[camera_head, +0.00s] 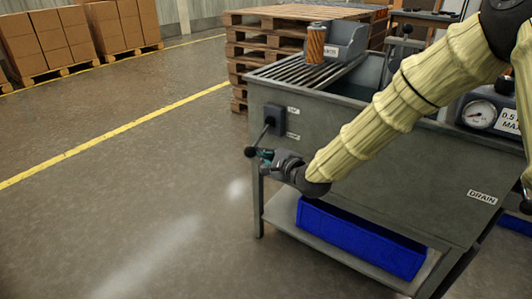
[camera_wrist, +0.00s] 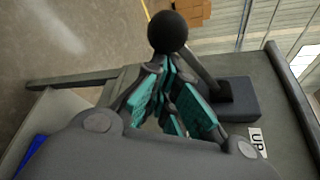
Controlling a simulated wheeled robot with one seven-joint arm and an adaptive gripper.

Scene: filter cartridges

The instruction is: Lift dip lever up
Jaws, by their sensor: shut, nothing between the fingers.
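The dip lever is a dark rod (camera_head: 263,134) with a black ball knob (camera_head: 250,152), coming out of a dark box (camera_head: 274,119) on the tank's side. It slants down and to the left. In the wrist view the knob (camera_wrist: 168,33) is just beyond my fingertips, and the rod (camera_wrist: 205,70) runs to the box (camera_wrist: 240,99). My gripper (camera_head: 266,154), with teal finger pads, is shut and empty beside the knob. In the wrist view my gripper (camera_wrist: 167,72) appears right by the knob; I cannot tell whether they touch.
A grey tank (camera_head: 385,160) carries a rack with an orange filter cartridge (camera_head: 315,43). A label reading UP (camera_wrist: 258,141) is beside the lever box. A blue bin (camera_head: 360,238) is on the lower shelf. Pallets (camera_head: 245,50) stand behind. Open floor (camera_head: 120,200) is at left.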

